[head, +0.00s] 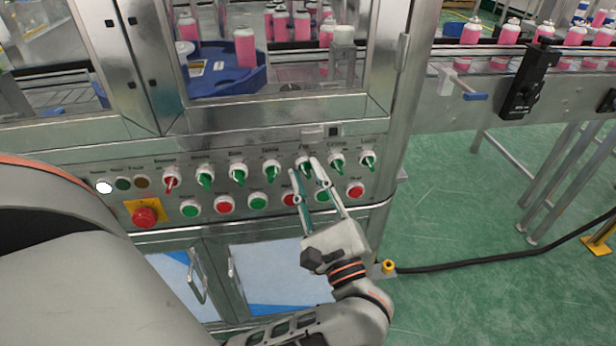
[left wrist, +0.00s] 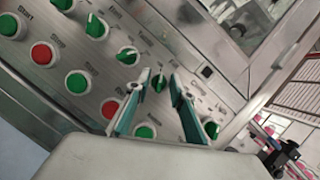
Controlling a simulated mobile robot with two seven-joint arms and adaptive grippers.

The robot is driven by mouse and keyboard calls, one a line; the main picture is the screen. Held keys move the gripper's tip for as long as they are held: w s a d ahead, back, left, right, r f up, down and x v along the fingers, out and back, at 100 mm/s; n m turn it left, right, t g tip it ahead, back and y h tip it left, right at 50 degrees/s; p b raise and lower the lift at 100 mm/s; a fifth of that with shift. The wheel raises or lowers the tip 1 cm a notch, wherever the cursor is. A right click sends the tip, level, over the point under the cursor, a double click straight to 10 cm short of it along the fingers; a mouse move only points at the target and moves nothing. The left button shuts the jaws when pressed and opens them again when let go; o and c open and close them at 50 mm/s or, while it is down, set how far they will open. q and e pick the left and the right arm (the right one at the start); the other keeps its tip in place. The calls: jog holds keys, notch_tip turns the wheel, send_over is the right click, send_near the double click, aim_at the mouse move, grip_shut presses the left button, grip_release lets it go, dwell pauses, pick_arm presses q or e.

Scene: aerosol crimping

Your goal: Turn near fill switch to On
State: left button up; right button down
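My left gripper (head: 304,168) is at the panel, with one fingertip on each side of this switch. The fingers partly hide the switch and the buttons below. My right gripper is not in view.
Neighbouring switches sit close by: one to the left (head: 271,172), the crimp switch (head: 337,165) to the right. Green and red push buttons (head: 224,204) run below. A red emergency stop (head: 145,217) is at lower left. Open green floor (head: 450,220) lies to the right.

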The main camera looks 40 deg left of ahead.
pick_arm(q)
grip_shut()
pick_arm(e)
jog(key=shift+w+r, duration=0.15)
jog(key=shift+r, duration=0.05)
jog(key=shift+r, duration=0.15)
